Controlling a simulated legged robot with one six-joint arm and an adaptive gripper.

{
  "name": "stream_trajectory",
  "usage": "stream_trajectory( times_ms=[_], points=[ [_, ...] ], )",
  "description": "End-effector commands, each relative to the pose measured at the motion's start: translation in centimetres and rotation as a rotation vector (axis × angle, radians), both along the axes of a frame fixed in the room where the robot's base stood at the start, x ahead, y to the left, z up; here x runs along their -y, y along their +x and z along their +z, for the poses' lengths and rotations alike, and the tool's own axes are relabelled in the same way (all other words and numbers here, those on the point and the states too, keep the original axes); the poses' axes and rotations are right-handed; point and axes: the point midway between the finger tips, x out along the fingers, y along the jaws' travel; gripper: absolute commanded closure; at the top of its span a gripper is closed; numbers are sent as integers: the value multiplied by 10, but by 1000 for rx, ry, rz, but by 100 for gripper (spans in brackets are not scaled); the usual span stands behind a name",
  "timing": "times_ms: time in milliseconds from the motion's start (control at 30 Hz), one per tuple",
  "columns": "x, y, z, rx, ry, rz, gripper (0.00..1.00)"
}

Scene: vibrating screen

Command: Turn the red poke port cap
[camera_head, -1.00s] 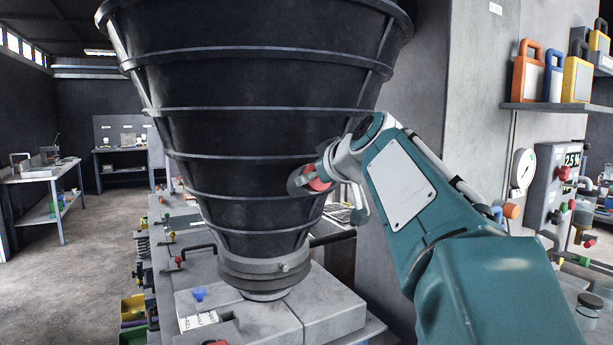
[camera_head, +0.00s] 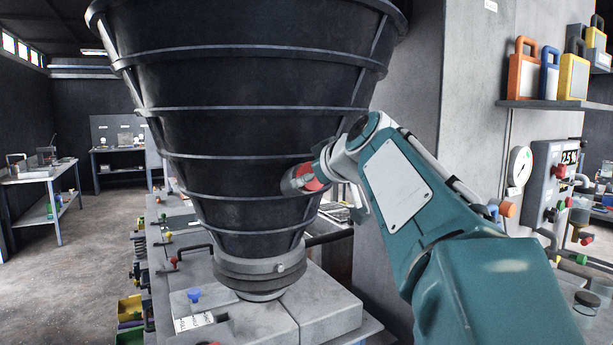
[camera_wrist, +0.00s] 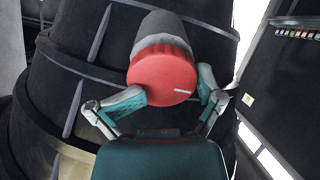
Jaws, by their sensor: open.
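The red poke port cap (camera_wrist: 162,76) has a round red face with a small pale mark. It sits on a grey stub on the side of the black ribbed hopper (camera_wrist: 75,98). In the head view the red cap (camera_head: 311,178) is partly covered by my gripper at the hopper's lower right side. My gripper (camera_wrist: 172,92) is open in the wrist view, one finger at the cap's lower left and the other at its right. I cannot tell whether either finger touches the cap. The wrist view in head frame (camera_head: 340,160) hides the fingers' contact side.
The hopper (camera_head: 250,130) fills the middle of the head view above a grey base (camera_head: 325,305). A grey wall column (camera_head: 408,70) stands behind my arm. A gauge (camera_head: 520,166) and a shelf (camera_head: 560,104) are at right. Open floor (camera_head: 70,270) lies at left.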

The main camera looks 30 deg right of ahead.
Motion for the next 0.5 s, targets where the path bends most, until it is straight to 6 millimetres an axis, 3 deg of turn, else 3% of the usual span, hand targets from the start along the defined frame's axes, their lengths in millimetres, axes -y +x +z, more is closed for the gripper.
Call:
stream_trajectory(
  times_ms=[500],
  points=[
    [-4, -85, 36, 3, -7, -3, 0]
  ],
)
